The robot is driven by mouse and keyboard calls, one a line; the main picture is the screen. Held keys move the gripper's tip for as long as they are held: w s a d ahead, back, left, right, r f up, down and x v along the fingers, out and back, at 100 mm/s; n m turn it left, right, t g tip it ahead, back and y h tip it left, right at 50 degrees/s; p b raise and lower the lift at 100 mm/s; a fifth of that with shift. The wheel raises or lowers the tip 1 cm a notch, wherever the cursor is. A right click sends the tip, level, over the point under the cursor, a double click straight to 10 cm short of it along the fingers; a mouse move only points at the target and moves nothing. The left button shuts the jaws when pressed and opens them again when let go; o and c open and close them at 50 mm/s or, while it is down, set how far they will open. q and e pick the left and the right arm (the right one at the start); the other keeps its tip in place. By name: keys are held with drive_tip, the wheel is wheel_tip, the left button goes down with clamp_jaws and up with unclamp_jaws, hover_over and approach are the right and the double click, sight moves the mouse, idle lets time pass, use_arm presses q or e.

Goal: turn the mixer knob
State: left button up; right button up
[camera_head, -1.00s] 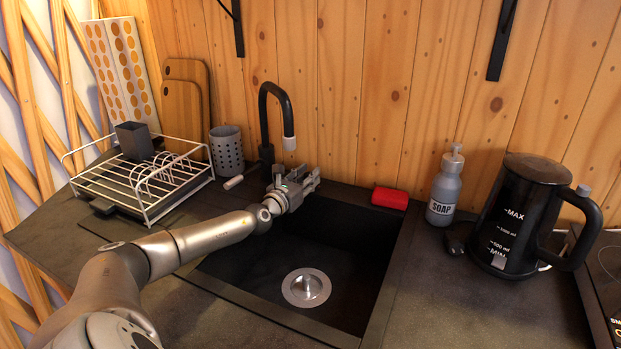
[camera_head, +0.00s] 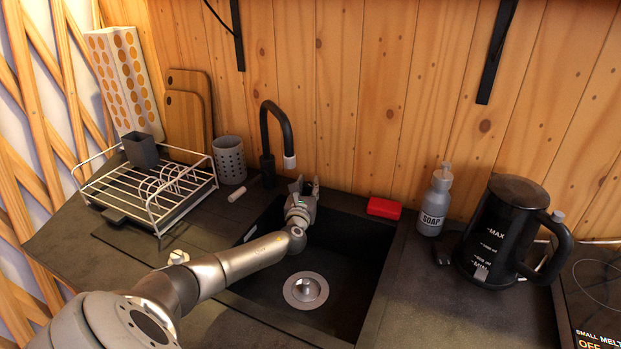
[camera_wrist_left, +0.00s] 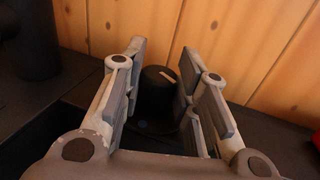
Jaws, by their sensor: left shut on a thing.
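The mixer knob (camera_wrist_left: 158,92) is a short black cylinder with a pale mark on top, seen in the left wrist view between my left gripper's fingers. The gripper (camera_wrist_left: 163,72) is shut on it, one finger on each side. In the head view my left gripper (camera_head: 303,184) points at the back wall, at the rear edge of the sink, right of the black faucet (camera_head: 265,140). The knob cannot be made out there behind the fingers. My right gripper is out of view.
The black sink (camera_head: 345,265) lies below my left arm. A red sponge (camera_head: 384,208), a soap bottle (camera_head: 436,205) and a kettle (camera_head: 500,230) stand to the right. A dish rack (camera_head: 150,190) and a grey cup (camera_head: 229,160) are to the left. The wooden wall (camera_head: 350,90) is close behind.

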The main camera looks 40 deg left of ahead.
use_arm(q)
drive_tip(key=shift+w+d+f+n+g+y, duration=0.1)
drive_tip(key=shift+d+n+g+y, duration=0.2)
drive_tip(key=shift+d+n+y, duration=0.15)
drive_tip(key=shift+w+f+n+g+y, duration=0.1)
drive_tip(key=shift+f+n+g+y, duration=0.05)
drive_tip(key=shift+n+g+y, duration=0.9)
drive_tip(key=shift+f+n+g+y+b, duration=0.1)
drive_tip(key=shift+n+g+y+b, duration=0.25)
drive_tip(key=shift+n+g+y, duration=0.25)
drive_tip(key=shift+w+n+g+y+b, duration=0.1)
drive_tip(key=shift+n+g+y+b, duration=0.75)
drive_tip(key=shift+g, duration=0.5)
drive_tip(key=o, duration=1)
drive_tip(key=shift+w+d, duration=0.1)
drive_tip(key=shift+w, duration=0.1)
